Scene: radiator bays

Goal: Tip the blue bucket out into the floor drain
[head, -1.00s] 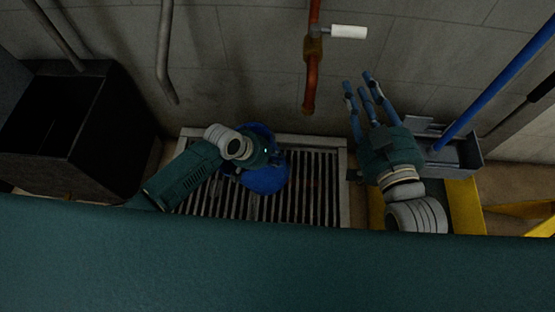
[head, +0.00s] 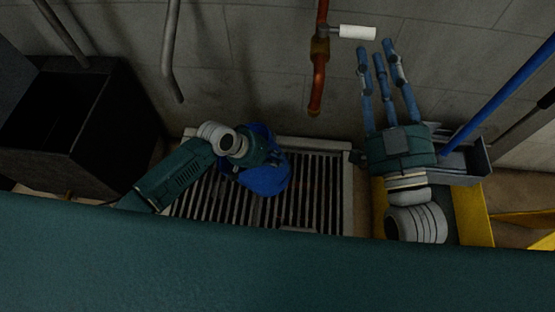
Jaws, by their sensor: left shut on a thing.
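The blue bucket (head: 268,181) is over the left-middle part of the floor drain (head: 325,205), a slatted metal grate in a pale frame. My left gripper (head: 262,157) is shut on the bucket; its wrist and hand cover part of the bucket, and its fingers are mostly hidden. The bucket looks tilted; its inside and any contents cannot be made out. My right gripper (head: 382,60) is raised to the right of the drain, its blue fingers spread and pointing up toward the wall, with nothing between them.
An orange pipe with a white-handled tap (head: 352,32) comes down the wall above the drain. A black open bin (head: 70,125) stands at left. At right are a grey tray (head: 466,160) with a blue pole and a yellow frame (head: 470,205).

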